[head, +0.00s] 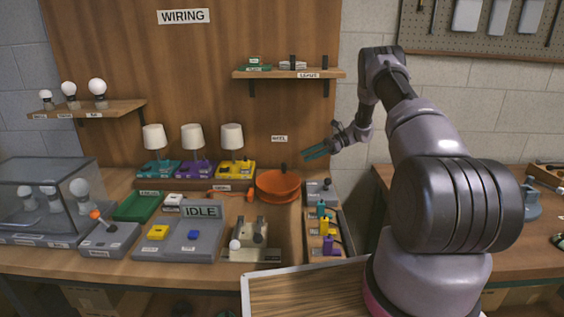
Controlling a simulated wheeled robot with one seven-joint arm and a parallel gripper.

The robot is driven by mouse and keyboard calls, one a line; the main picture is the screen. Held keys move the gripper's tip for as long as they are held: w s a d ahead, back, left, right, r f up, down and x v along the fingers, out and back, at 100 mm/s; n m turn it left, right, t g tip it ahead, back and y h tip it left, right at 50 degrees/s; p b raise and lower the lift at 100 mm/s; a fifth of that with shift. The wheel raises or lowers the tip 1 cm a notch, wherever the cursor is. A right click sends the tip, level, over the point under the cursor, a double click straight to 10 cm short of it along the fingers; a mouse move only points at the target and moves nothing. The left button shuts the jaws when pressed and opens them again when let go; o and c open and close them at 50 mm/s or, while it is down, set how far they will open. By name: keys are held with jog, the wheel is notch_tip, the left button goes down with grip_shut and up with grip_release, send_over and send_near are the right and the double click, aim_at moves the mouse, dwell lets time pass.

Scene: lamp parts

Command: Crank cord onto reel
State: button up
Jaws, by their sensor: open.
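The orange reel (278,187) stands on the workbench right of centre, below a small wall label. A short dark knob (284,168) stands up from its top. An orange piece (232,195), perhaps the cord, lies just left of the reel; its details are too small to tell. My gripper (307,154) has teal fingers that point left. It is open and appears empty, above and slightly right of the reel, apart from the knob.
Lamps with white shades (192,139) stand left of the reel. A grey panel reads IDLE (201,212). Coloured plugs (325,226) sit in a tray at the reel's right front. A wall shelf (288,74) hangs above. A clear case (45,180) stands far left.

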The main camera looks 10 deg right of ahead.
aim_at(284, 165)
jog(key=x, duration=1.1)
jog(key=shift+w, duration=0.25)
grip_shut()
jog(key=shift+d, duration=0.1)
dwell(0.9)
